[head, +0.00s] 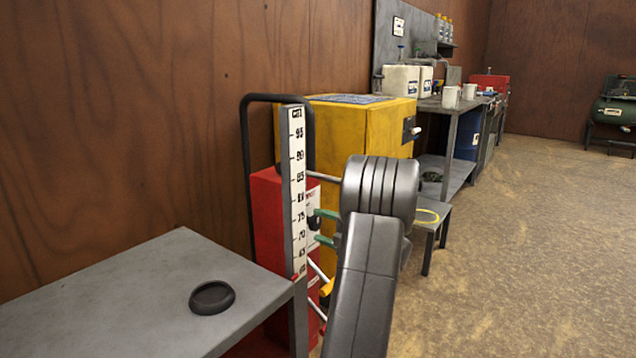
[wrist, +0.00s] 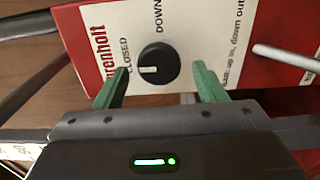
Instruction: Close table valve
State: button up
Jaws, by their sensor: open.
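The valve is a round black knob (wrist: 158,65) with a white pointer mark, on the white label panel of a red unit (wrist: 90,35). In the wrist view the pointer lies on the knob's left side, toward the word CLOSED; DOWN is printed above. My gripper (wrist: 160,75) has two green fingers spread apart, one tip on either side of the knob with gaps to both. Whether the tips reach as deep as the knob is unclear. In the head view my gripper (head: 318,228) is at the red unit (head: 268,215), partly hidden by my wrist.
A white height scale (head: 298,190) stands before the red unit. A grey table (head: 120,290) with a black round dish (head: 212,297) is at lower left. A metal bar (wrist: 285,57) sticks out right of the knob. A yellow box (head: 350,125) stands behind. Floor at right is clear.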

jog(key=p+v, duration=0.4)
jog(key=v, duration=1)
jog(key=b+x, duration=0.4)
jog(key=x, duration=1.1)
jog(key=shift+s+f+b, duration=0.1)
jog(key=shift+b, duration=0.25)
jog(key=shift+d+r+m+p, duration=0.1)
jog(key=shift+r+m+p, duration=0.3)
jog(key=shift+p, duration=0.5)
jog(key=m+p, duration=0.4)
jog(key=p, duration=0.1)
jog(key=shift+d, duration=0.1)
jog(key=m+p, duration=0.5)
jog(key=p, duration=0.2)
jog(key=shift+r+p, duration=0.15)
jog(key=shift+p, duration=0.15)
jog(key=m+p, duration=0.5)
jog(key=p, duration=0.2)
jog(key=shift+d+p, duration=0.1)
jog(key=shift+p, duration=0.2)
jog(key=m+p, duration=0.2)
jog(key=p, duration=0.1)
jog(key=shift+m+p, duration=0.35)
jog(key=shift+m, duration=0.25)
